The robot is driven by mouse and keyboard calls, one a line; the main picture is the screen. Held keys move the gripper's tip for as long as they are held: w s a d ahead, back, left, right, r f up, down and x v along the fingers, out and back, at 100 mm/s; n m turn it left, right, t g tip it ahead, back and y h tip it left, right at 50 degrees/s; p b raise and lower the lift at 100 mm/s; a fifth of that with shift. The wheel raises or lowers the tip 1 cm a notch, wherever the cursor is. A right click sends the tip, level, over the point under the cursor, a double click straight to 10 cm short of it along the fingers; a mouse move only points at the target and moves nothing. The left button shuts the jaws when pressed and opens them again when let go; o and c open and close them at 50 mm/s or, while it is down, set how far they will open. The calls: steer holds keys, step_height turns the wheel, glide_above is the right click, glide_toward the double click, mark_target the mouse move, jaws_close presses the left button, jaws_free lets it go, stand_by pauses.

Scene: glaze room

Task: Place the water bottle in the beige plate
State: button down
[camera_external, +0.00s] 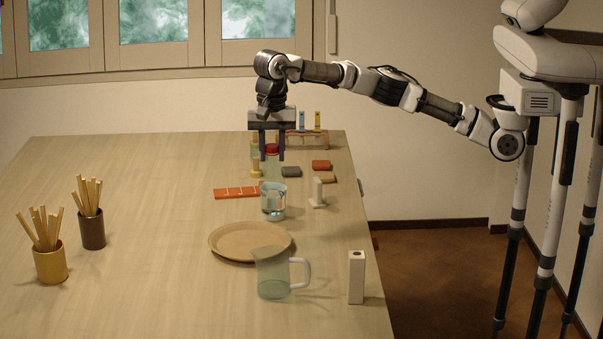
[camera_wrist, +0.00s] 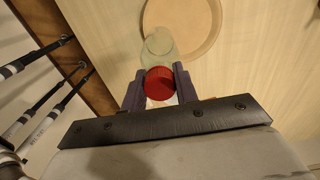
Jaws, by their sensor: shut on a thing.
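The water bottle has a red cap (camera_wrist: 159,83) and a pale, see-through greenish body (camera_wrist: 158,42). My gripper (camera_wrist: 160,80) is shut on it at the cap, one dark finger on each side. In the external view, my gripper (camera_external: 271,150) points down over the far right part of the table, with the red-capped bottle (camera_external: 272,149) between its fingers. The bottle's lower end is partly hidden, so I cannot tell whether it touches the table. The round beige plate (camera_external: 235,255) lies empty nearer the camera; it also shows at the top of the wrist view (camera_wrist: 208,40).
A glass beaker (camera_external: 273,203) stands between bottle and plate. A clear jug (camera_external: 273,275) stands at the plate's near edge, a white block (camera_external: 356,277) right of it. Small blocks (camera_external: 291,172) and a tube rack (camera_external: 321,140) are near my gripper.

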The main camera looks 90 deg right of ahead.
mark_target(272, 181)
steer(key=shift+f+p, duration=0.6)
steer(key=shift+f, duration=3.25)
steer(key=shift+f, duration=0.35)
steer(key=c, duration=1.1)
jaws_free()
steer(key=shift+r, duration=0.15)
step_height(272, 181, up, 12)
steer(key=shift+r+b, duration=0.25)
steer(key=shift+b, duration=0.45)
